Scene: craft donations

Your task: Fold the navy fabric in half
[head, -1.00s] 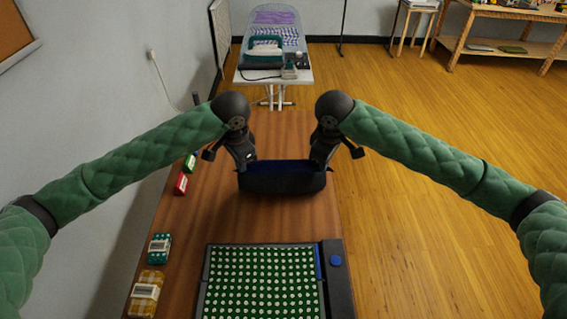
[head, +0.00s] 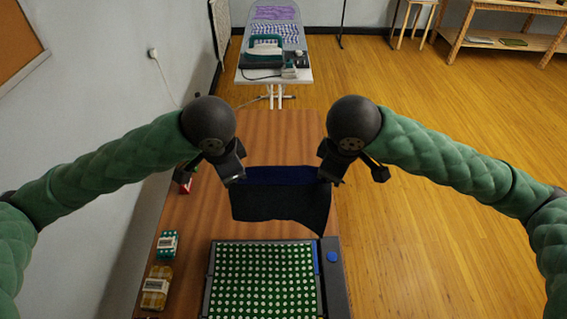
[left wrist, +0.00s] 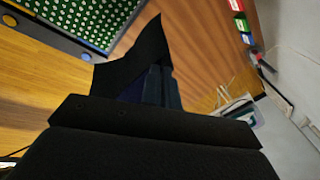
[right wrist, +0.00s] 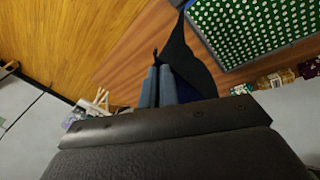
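The navy fabric (head: 280,200) hangs between my two grippers above the wooden table, its upper edge gripped near both corners. Its lower part hangs down dark, with one lower corner reaching toward the tray below. My left gripper (head: 236,179) is shut on the fabric's upper left corner. My right gripper (head: 325,179) is shut on its upper right corner. In the left wrist view the fabric (left wrist: 140,62) runs out from the closed fingers (left wrist: 162,88). In the right wrist view it also hangs (right wrist: 184,58) beside the closed fingers (right wrist: 158,86).
A black-framed board with green polka-dot fabric (head: 262,280) lies at the near end of the table. The table's far part (head: 278,135) is clear. An ironing board (head: 275,50) stands beyond.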

